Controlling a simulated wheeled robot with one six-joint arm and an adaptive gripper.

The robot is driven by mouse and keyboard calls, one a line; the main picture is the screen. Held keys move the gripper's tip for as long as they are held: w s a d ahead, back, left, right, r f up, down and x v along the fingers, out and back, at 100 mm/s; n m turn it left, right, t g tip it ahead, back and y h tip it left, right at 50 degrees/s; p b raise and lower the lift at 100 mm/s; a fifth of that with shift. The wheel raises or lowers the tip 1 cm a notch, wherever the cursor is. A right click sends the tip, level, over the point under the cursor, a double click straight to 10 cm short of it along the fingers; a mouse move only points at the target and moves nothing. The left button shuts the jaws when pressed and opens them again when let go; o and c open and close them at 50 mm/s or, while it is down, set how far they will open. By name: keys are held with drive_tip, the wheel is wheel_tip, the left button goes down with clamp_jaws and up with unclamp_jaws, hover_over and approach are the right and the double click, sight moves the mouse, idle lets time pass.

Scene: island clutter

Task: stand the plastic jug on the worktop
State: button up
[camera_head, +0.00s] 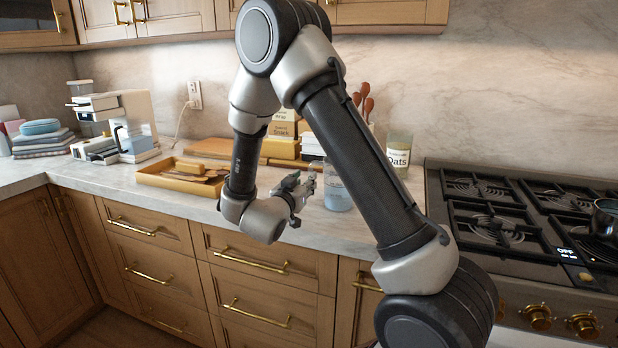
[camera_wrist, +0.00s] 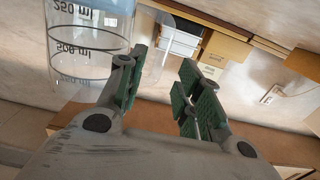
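The clear plastic jug (camera_head: 337,193) stands upright on the worktop (camera_head: 120,184), left of the stove. In the wrist view the jug (camera_wrist: 88,40) is at upper left, with ml marks that read upside down. A narrow clear strip, apparently its handle (camera_wrist: 157,50), shows beyond and between the fingers. My gripper (camera_head: 303,188) is just left of the jug in the head view. In the wrist view my gripper (camera_wrist: 157,68) has its green-padded fingers spread with a clear gap. I cannot tell whether a finger touches the jug.
An oats jar (camera_head: 399,152) stands behind the jug to the right. A wooden tray (camera_head: 180,185) is left of my gripper. Yellow boxes (camera_head: 280,148) stand at the back. The stove (camera_head: 520,215) with a pot (camera_head: 606,217) is at right. A coffee machine (camera_head: 135,125) is at left.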

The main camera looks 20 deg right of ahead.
drive_tip(key=v, duration=0.5)
drive_tip(key=shift+s+a, duration=0.25)
drive_tip(key=shift+s, duration=0.05)
drive_tip(key=shift+w+a+r+y, duration=0.1)
drive_tip(key=shift+y, duration=0.2)
drive_tip(key=w+a+r+n+y, duration=0.3)
drive_tip(key=r+y, duration=0.4)
drive_tip(key=y, duration=0.3)
drive_tip(key=s+r+n+g+y, duration=0.2)
drive_tip(key=s+r+n+y, duration=0.15)
drive_tip(key=s, duration=0.25)
drive_tip(key=s+d+n+g, duration=0.1)
drive_tip(key=s+d+g, duration=0.2)
drive_tip(key=s, duration=1)
drive_tip(key=s+d+n+g+h, duration=0.1)
drive_tip(key=s+d+g, duration=0.2)
drive_tip(key=s, duration=1)
drive_tip(key=d, duration=0.3)
drive_tip(key=shift+g, duration=0.3)
drive_tip(key=shift+d+r+n, duration=0.1)
drive_tip(key=shift+d+n, duration=0.05)
drive_tip(key=shift+n, duration=0.1)
